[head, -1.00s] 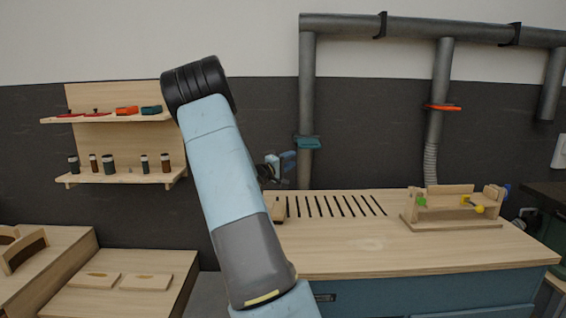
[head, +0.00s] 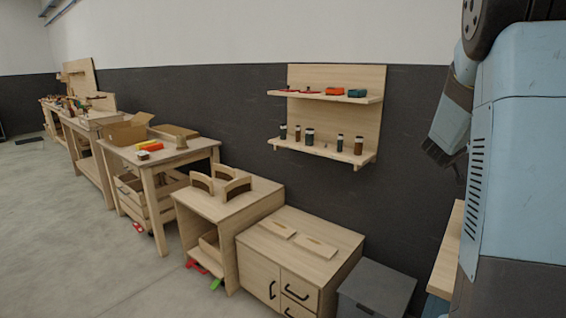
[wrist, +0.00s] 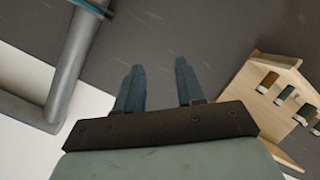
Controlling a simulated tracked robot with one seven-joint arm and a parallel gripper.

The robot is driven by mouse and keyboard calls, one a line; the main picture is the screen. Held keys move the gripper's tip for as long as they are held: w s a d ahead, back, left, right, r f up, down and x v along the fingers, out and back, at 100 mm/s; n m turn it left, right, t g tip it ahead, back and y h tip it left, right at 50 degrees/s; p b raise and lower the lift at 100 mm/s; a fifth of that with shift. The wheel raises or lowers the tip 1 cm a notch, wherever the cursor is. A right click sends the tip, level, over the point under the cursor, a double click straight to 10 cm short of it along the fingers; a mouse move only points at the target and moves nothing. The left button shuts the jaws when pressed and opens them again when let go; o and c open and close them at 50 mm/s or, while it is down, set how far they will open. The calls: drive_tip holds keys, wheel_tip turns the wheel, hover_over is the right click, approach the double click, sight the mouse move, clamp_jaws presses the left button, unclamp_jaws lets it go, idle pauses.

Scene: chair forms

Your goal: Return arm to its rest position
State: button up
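My gripper (wrist: 158,72) shows in the wrist view with its two dark blue-grey fingers spread apart. Nothing is between them, and a dark grey wall lies beyond. In the head view my light blue arm (head: 520,150) fills the right edge, folded close to the camera. A smaller bluish part of it (head: 447,130) sticks out to the left and down in front of the dark wall. Whether the fingers show there is too unclear to tell.
A wall shelf (head: 335,100) with small bottles hangs left of my arm; a shelf also shows in the wrist view (wrist: 262,75), near a grey pipe (wrist: 75,60). Below stand a wooden cabinet (head: 330,265), a grey box (head: 375,290) and several workbenches. The floor (head: 70,230) at left is clear.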

drive_tip(key=s+a+r+y, duration=0.2)
drive_tip(key=s+a+y, duration=0.15)
drive_tip(key=a, duration=0.45)
drive_tip(key=s+a+r+n+y, duration=0.1)
drive_tip(key=s+a+y, duration=0.25)
drive_tip(key=a, duration=0.45)
drive_tip(key=s+a+r+y, duration=0.2)
drive_tip(key=s+a+y, duration=0.1)
drive_tip(key=s+a, duration=0.3)
drive_tip(key=s+a+f+g, duration=0.2)
drive_tip(key=s+a, duration=0.3)
drive_tip(key=s, duration=0.6)
drive_tip(key=s+a+f+g, duration=0.1)
drive_tip(key=s+a, duration=0.4)
drive_tip(key=s, duration=0.6)
drive_tip(key=shift+s+a+f+g, duration=0.15)
drive_tip(key=shift+s+f+g, duration=0.25)
drive_tip(key=shift+g, duration=0.3)
